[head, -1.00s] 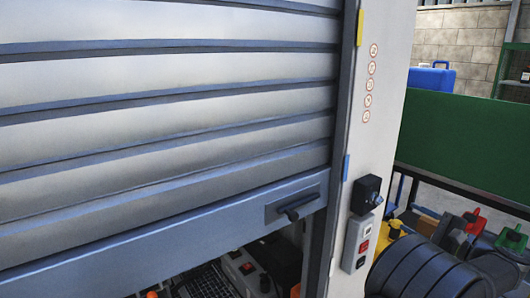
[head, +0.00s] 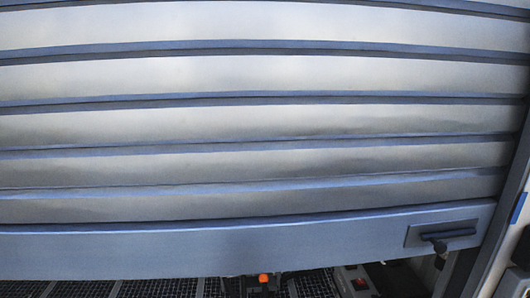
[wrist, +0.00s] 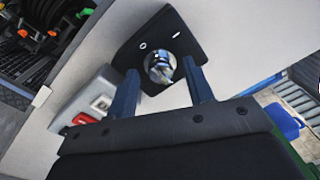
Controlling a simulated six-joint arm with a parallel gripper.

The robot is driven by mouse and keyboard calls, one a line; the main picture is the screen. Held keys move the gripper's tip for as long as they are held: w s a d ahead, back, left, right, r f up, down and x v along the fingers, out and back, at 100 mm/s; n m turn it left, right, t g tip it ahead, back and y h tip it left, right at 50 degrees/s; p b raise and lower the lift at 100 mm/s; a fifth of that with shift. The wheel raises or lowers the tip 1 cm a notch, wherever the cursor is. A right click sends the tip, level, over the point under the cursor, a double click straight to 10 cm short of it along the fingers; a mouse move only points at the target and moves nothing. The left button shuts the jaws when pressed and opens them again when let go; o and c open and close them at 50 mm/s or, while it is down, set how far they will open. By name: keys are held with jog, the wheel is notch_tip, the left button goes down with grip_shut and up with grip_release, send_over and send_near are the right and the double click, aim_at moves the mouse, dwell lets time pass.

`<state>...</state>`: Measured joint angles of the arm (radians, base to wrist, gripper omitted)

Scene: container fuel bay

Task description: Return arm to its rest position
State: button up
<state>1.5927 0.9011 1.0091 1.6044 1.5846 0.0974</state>
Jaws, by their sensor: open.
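My gripper (wrist: 160,82) shows in the wrist view, with two blue fingers apart and nothing held between them. A black box with a round shiny metal knob (wrist: 161,68) is on the pale post (wrist: 100,45), just beyond the fingertips. The knob appears between the fingers; I cannot tell whether they touch the box. A pale control box with red buttons (wrist: 88,110) is beside the left finger. My gripper is not seen in the head view.
A slatted roller shutter (head: 260,125) fills most of the head view, its bottom bar (head: 200,250) carrying a handle (head: 445,235). Dark gear shows in the gap below. In the wrist view, a blue case (wrist: 283,122) is at right and cluttered equipment (wrist: 50,35) at upper left.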

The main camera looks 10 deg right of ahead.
jog(key=s, duration=1.8)
jog(key=w+m, duration=1.2)
jog(key=w, duration=0.3)
jog(key=shift+w+r, duration=0.15)
jog(key=shift+w, duration=0.25)
jog(key=n, duration=0.2)
jog(key=w+n, duration=0.1)
jog(key=n, duration=0.2)
jog(key=w+n, duration=0.1)
jog(key=n, duration=0.2)
jog(key=shift+w, duration=0.1)
dwell(0.6)
